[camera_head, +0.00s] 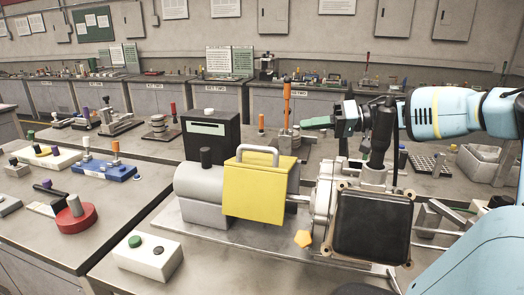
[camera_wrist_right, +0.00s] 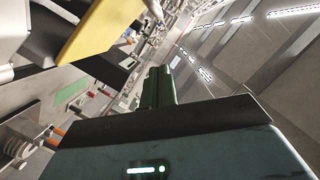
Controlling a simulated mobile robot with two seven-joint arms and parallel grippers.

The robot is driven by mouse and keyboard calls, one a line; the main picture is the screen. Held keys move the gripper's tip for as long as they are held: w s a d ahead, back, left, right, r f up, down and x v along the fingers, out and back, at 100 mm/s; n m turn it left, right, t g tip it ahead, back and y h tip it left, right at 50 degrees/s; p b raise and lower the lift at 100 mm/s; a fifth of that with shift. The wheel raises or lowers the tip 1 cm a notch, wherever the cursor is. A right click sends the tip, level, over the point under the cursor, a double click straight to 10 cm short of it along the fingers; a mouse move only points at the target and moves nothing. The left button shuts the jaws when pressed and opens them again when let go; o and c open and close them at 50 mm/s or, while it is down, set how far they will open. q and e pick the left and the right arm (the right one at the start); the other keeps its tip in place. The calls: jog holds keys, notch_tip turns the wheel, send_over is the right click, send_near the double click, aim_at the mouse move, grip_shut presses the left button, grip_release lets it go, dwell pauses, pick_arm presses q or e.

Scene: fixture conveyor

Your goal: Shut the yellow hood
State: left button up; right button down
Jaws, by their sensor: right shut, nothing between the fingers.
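The yellow hood (camera_head: 255,190) is a boxy cover on the grey machine at the middle of the head view. Its flat yellow face is toward me, and a grey bar handle (camera_head: 258,150) stands at its top edge. I cannot tell how far it is swung. A yellow panel, apparently the hood (camera_wrist_right: 95,32), shows at the upper left of the right wrist view. My right gripper (camera_head: 318,122) is shut and empty, right of the handle and above it in the picture, apart from the hood. Its green fingers (camera_wrist_right: 158,86) lie together in the wrist view. My left gripper is not in view.
A black box (camera_head: 210,128) stands behind the machine's grey cylinder (camera_head: 198,182). A dark square panel (camera_head: 372,228) is at the right. A white button box (camera_head: 148,255) sits at the front left.

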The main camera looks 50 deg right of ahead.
jog(key=b, duration=0.3)
send_over(271, 163)
jog(key=w+d, duration=0.2)
jog(key=d, duration=0.1)
jog(key=shift+s+a+f+m, duration=0.1)
jog(key=shift+s+f+m, duration=0.1)
jog(key=shift+f, duration=0.2)
jog(key=shift+s+a+f+m, duration=0.1)
jog(key=shift+f+m, duration=0.1)
jog(key=shift+f, duration=0.15)
jog(key=shift+s+a+f+p, duration=0.1)
jog(key=shift+s+a+p, duration=0.05)
jog(key=shift+a+p, duration=0.3)
jog(key=shift+s+a+f+p, duration=0.35)
jog(key=shift+s+a+f, duration=0.1)
jog(key=shift+a+f, duration=0.45)
jog(key=shift+f, duration=0.1)
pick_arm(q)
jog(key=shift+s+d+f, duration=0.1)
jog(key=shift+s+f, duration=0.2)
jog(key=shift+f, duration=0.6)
pick_arm(e)
jog(key=shift+s, duration=0.1)
